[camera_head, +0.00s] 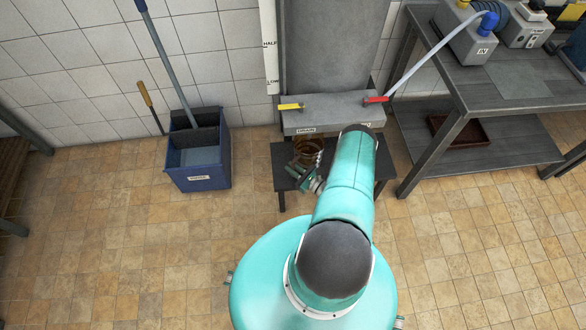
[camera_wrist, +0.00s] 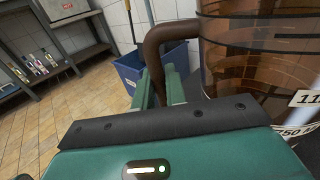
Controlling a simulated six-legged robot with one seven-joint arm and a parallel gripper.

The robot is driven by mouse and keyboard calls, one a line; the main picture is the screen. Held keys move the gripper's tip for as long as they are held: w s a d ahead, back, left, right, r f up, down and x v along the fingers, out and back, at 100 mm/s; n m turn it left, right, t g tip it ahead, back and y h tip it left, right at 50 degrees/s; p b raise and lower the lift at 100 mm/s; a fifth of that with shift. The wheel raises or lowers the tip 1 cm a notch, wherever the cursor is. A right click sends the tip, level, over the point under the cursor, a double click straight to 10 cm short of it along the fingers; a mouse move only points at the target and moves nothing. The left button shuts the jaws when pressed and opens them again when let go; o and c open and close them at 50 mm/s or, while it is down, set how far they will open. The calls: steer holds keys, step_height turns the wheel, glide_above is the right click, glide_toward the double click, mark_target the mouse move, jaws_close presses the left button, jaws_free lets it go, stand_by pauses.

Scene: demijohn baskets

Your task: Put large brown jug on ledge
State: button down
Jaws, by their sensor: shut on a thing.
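The large brown jug (camera_head: 307,150) is see-through amber. In the head view it is small and partly hidden by my gripper (camera_head: 306,178). It appears over the dark low bench (camera_head: 282,170), under the grey ledge with taps (camera_head: 335,110); I cannot tell whether it rests on the bench. In the wrist view the jug (camera_wrist: 262,65) fills the right side, with a white number label at the lower right. Its brown handle (camera_wrist: 160,50) curves down between the green fingers of my gripper (camera_wrist: 160,85), which is shut on the handle.
A blue mop bucket (camera_head: 197,155) stands on the tiles to the left. A dark metal table (camera_head: 475,85) with pump-like equipment stands to the right, with a tray (camera_head: 462,130) on its lower shelf. The ledge has a yellow tap (camera_head: 290,106) and a red tap (camera_head: 376,99).

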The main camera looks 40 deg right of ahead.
steer(key=shift+f, duration=0.1)
steer(key=c, duration=1.4)
jaws_free()
steer(key=shift+c, duration=0.2)
steer(key=s+d, duration=0.2)
steer(key=s, duration=0.9)
steer(key=shift+s, duration=0.4)
steer(key=shift+d, duration=0.15)
